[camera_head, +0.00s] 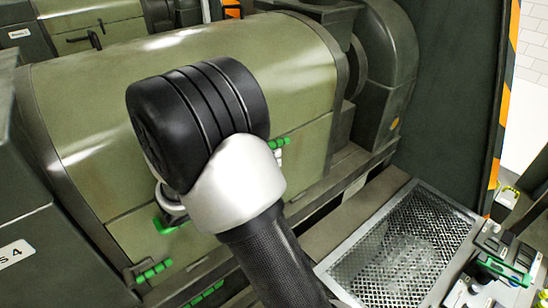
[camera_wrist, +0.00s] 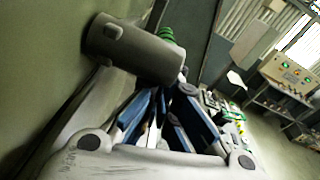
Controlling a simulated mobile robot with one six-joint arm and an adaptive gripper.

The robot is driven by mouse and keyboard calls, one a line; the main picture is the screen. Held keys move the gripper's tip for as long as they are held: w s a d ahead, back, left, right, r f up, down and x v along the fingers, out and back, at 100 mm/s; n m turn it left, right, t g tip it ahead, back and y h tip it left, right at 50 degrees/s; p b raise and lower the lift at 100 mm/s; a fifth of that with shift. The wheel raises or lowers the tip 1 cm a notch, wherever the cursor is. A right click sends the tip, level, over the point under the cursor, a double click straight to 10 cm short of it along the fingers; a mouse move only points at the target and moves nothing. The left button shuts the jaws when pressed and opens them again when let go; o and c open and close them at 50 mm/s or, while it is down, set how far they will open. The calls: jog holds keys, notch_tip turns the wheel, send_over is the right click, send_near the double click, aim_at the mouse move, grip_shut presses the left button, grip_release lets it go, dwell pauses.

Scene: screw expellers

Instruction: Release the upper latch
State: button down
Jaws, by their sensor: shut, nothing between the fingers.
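The machine's olive-green rounded cover (camera_head: 100,110) fills the middle of the head view. Green latch or hinge parts show along its lower edge: a green handle (camera_head: 168,226) left of my arm and a green piece (camera_head: 279,143) right of it. My arm hides the stretch between them. In the wrist view, a grey cylindrical piece (camera_wrist: 130,48) stands out by the green panel (camera_wrist: 45,60), with a green coil-like part (camera_wrist: 167,36) behind it. My gripper (camera_wrist: 160,98) is shut and empty, its blue fingers just below the cylinder. I cannot tell whether they touch. The head view hides the fingers.
A metal mesh tray (camera_head: 405,245) lies at the lower right, beside a cluttered bench (camera_head: 500,260). A dark panel with striped edging (camera_head: 497,150) stands at the right. In the wrist view, a control box (camera_wrist: 290,73) stands far off with open floor before it.

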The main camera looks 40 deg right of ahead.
jog(key=a+r, duration=0.1)
jog(key=a, duration=1)
jog(key=shift+s+r, duration=0.15)
jog(key=shift+s, duration=0.3)
